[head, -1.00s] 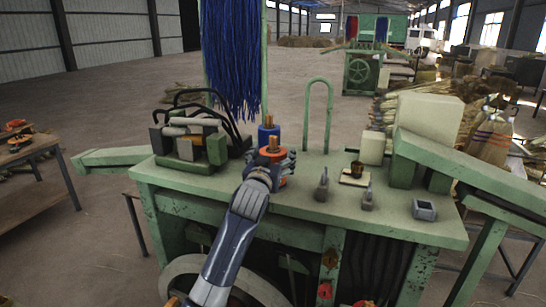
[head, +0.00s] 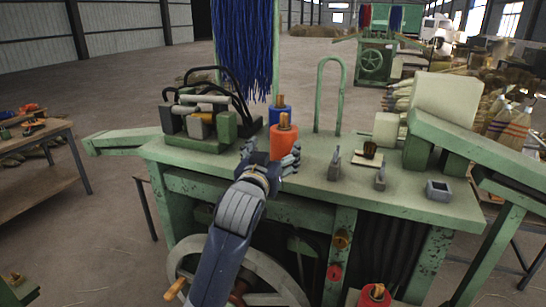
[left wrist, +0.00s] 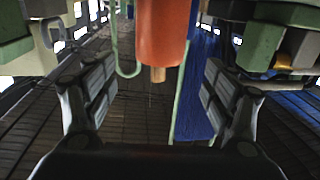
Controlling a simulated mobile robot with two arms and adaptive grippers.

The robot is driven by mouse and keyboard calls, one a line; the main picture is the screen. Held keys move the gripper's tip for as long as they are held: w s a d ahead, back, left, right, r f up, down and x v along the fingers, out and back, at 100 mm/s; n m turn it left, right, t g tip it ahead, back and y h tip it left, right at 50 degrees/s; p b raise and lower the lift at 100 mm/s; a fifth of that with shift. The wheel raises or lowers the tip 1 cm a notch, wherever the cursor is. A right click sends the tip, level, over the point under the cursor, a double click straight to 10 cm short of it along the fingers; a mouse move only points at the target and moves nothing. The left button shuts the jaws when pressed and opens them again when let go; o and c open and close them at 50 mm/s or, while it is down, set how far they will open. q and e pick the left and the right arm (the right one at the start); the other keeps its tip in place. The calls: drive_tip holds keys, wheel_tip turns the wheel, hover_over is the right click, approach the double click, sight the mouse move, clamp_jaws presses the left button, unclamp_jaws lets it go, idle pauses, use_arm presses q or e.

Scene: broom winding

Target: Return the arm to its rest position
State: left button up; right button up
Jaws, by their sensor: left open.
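My left gripper (head: 270,160) is open and empty just in front of the orange spool (head: 284,142), near the front of the green machine table (head: 320,190). The orange spool stands upright on the table with a wooden peg out of its top. In the left wrist view, the view is upside down and the orange spool (left wrist: 163,30) shows between and beyond the spread fingers (left wrist: 158,100), apart from them. My left arm reaches in from the bottom of the head view. My right gripper is not in view.
A blue spool (head: 280,114) stands behind the orange one. Blue bristles (head: 243,45) hang above it. A small motor unit (head: 203,118) is at the table's left, and a green upright loop (head: 330,95) and small metal parts (head: 380,177) are to the right. A side table (head: 40,145) stands at far left.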

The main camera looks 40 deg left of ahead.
use_arm(q)
drive_tip(key=shift+s+d, duration=0.1)
drive_tip(key=shift+s, duration=0.25)
drive_tip(key=shift+f, duration=0.1)
